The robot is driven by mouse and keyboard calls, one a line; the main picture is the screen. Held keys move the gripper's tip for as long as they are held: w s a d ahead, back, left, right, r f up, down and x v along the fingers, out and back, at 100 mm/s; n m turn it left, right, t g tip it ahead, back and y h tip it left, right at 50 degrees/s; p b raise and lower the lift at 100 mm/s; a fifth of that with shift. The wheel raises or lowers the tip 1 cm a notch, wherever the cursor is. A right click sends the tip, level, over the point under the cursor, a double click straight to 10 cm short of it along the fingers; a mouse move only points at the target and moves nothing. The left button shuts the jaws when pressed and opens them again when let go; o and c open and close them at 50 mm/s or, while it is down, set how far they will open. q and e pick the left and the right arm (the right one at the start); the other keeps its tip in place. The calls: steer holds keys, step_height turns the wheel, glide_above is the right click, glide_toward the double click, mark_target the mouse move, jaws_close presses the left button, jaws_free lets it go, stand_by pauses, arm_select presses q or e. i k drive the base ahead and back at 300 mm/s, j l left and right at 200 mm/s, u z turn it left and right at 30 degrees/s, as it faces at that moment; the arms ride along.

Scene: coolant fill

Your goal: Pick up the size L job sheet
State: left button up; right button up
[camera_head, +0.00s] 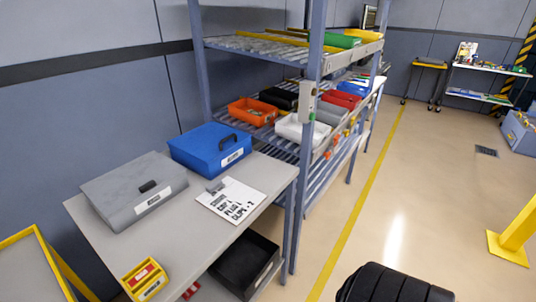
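A white sheet with several lines of large black lettering (231,200) lies flat on the grey workbench (205,255), near its right edge. A small grey clip sits at its upper left edge. The lettering is too small to read surely, so I cannot tell whether a size L is on it. No other sheet like it shows on the bench. Neither of my grippers is in view.
A blue case (210,148) and a grey case (134,188) stand behind and left of the sheet. A yellow box (145,281) sits at the front left corner. A rack (310,150) with coloured bins rises at the bench's right. Open floor (420,180) lies right.

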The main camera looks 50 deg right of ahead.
mark_target(232, 200)
steer(key=z, duration=1.15)
steer(key=i+l+u, duration=0.1)
steer(key=l, duration=0.25)
steer(key=i+l+u, duration=0.1)
steer(key=l, duration=0.3)
steer(key=i+l+u, duration=0.1)
steer(key=l, duration=0.25)
steer(key=i, duration=0.05)
